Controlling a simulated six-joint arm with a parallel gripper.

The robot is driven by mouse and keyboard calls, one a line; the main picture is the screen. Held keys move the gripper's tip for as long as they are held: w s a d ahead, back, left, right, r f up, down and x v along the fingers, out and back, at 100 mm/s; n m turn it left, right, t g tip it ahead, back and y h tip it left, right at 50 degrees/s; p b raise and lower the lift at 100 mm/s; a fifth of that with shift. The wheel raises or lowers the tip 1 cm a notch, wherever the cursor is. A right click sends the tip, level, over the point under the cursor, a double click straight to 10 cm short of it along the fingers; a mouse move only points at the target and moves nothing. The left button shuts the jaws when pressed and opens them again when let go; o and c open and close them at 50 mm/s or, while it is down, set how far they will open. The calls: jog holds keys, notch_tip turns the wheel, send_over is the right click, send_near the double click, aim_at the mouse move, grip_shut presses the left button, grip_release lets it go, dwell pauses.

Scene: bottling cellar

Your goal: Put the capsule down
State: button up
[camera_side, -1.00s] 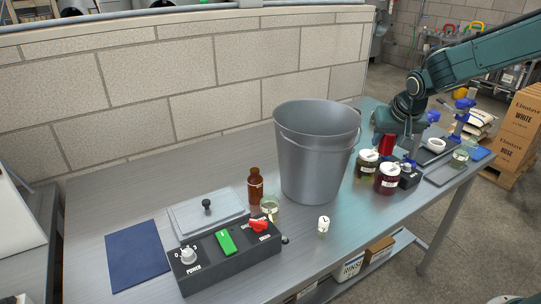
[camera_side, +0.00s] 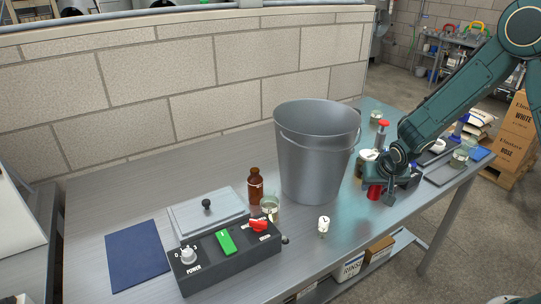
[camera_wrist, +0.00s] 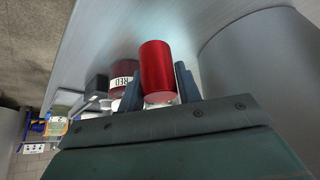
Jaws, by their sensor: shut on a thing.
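The capsule is a plain red cylinder (camera_side: 374,192), low over the right part of the bench, right of the bucket. My gripper (camera_side: 379,187) is shut on it. In the wrist view the red capsule (camera_wrist: 158,66) stands between the two dark fingers of my gripper (camera_wrist: 160,88). Whether its lower end touches the bench I cannot tell. My arm hides part of the jars behind it.
A large grey bucket (camera_side: 312,155) stands close on the left. A jar labelled RED (camera_wrist: 123,70) is beside the capsule in the wrist view. A small white-capped vial (camera_side: 323,225) stands nearer the front.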

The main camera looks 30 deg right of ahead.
jog(key=shift+f, duration=0.6)
jog(key=shift+f, duration=0.1)
jog(key=shift+f, duration=1.8)
jog(key=shift+f, duration=0.15)
jog(key=o, duration=0.6)
jog(key=shift+s+a+r, duration=0.1)
jog(key=shift+a+r, duration=0.05)
jog(key=shift+r, duration=0.4)
jog(key=shift+v, duration=5.55)
